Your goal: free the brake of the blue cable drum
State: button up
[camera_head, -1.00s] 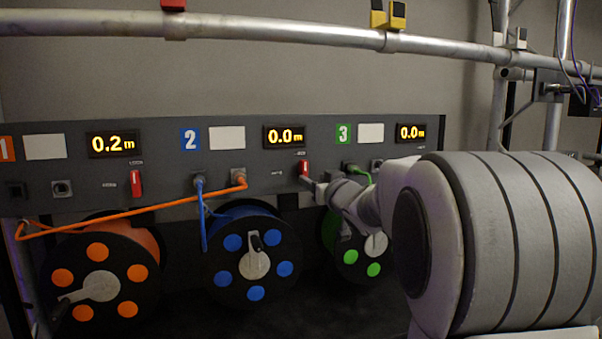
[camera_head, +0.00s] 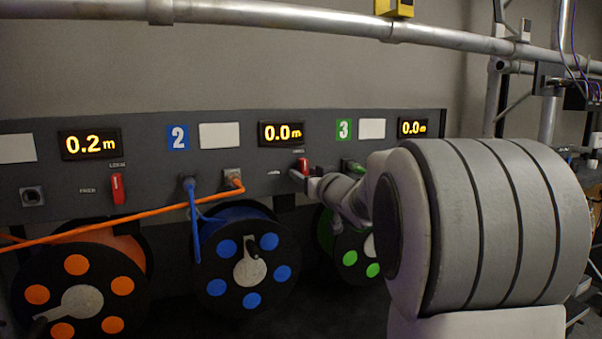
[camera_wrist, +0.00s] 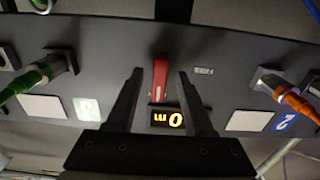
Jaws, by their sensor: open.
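The blue cable drum (camera_head: 246,262) hangs below panel section 2, its round face dotted blue with a pale hub and black crank. Its brake lever is a small red handle (camera_head: 303,165) on the panel, right of the sockets and below the 0.0 m display; it stands upright. My gripper (camera_head: 302,180) is just below and in front of this lever. In the wrist view, which is upside down, the red lever (camera_wrist: 160,70) lies between the two spread fingers of my gripper (camera_wrist: 160,78). I cannot tell whether they touch it.
A blue cable (camera_head: 194,225) and an orange cable (camera_head: 150,216) plug into sockets left of the lever. The orange drum (camera_head: 122,285) is at left, the green drum (camera_head: 346,256) partly behind my arm. A metal rail (camera_head: 280,18) runs above the panel.

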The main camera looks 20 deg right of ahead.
jog(key=shift+w, duration=0.2)
grip_shut()
dwell(0.3)
